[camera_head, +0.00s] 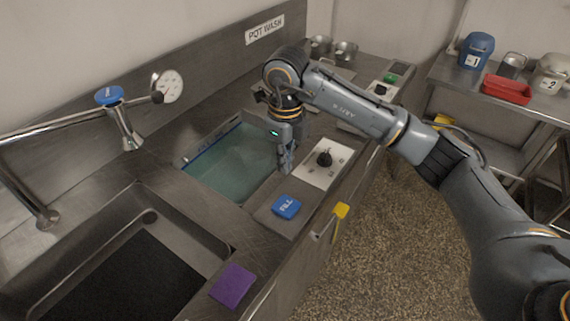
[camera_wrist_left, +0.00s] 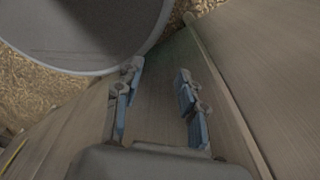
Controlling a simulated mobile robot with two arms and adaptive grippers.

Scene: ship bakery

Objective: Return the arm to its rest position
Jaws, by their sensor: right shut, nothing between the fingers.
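My right arm (camera_head: 350,103) reaches in from the right in the head view, over the steel counter. Its gripper (camera_head: 284,170) points down beside the right edge of the water-filled basin (camera_head: 190,160), near the panel with a black knob (camera_head: 325,157) and behind the blue FILL button (camera_head: 286,206). Its fingers are together and hold nothing. It is hard to tell whether the fingertips touch the counter. My left gripper (camera_wrist_left: 158,92) shows only in the left wrist view. Its blue-padded fingers are apart with nothing between them.
A purple sponge (camera_head: 233,286) lies on the counter's front edge. A yellow tag (camera_head: 341,210) sticks out from the front. A tap (camera_head: 125,130) and an empty sink (camera_head: 120,275) are left. The speckled floor (camera_head: 385,240) between is clear.

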